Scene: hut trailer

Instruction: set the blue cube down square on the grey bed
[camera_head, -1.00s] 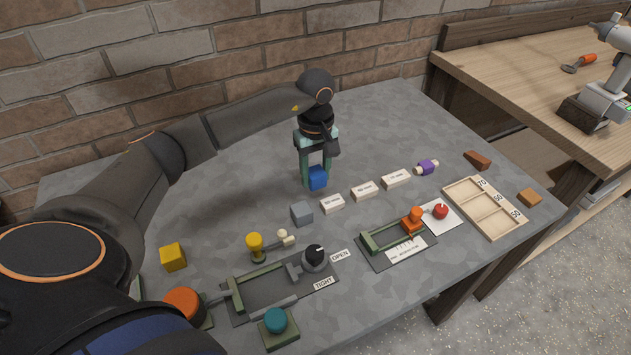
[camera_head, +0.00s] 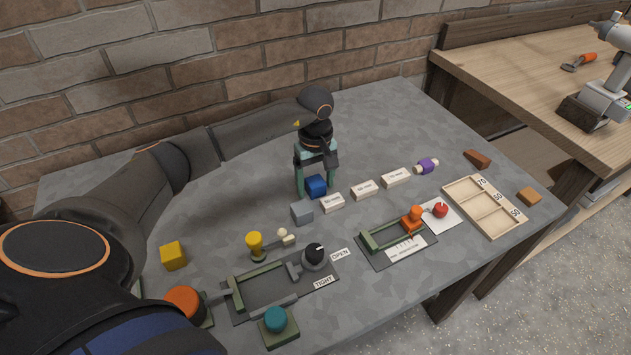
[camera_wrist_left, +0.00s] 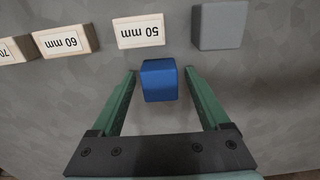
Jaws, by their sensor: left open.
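The blue cube (camera_head: 316,186) sits on the grey table beside the 50 mm block. My left gripper (camera_head: 315,191) points down over it, open, with one green finger on each side. In the left wrist view the cube (camera_wrist_left: 158,81) lies between the fingertips, with a gap on both sides. The task's grey bed may be the dark grey plate (camera_head: 272,293) of the green-jawed vise near the table's front; I cannot tell for sure. My right gripper is not in view.
A grey cube (camera_head: 302,212) and labelled white blocks (camera_head: 363,189) stand close to the blue cube. A yellow knob (camera_head: 255,245), a yellow cube (camera_head: 172,256) and a second green fixture (camera_head: 385,240) are nearer the front. A wooden tray (camera_head: 484,207) lies right. The table's back is clear.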

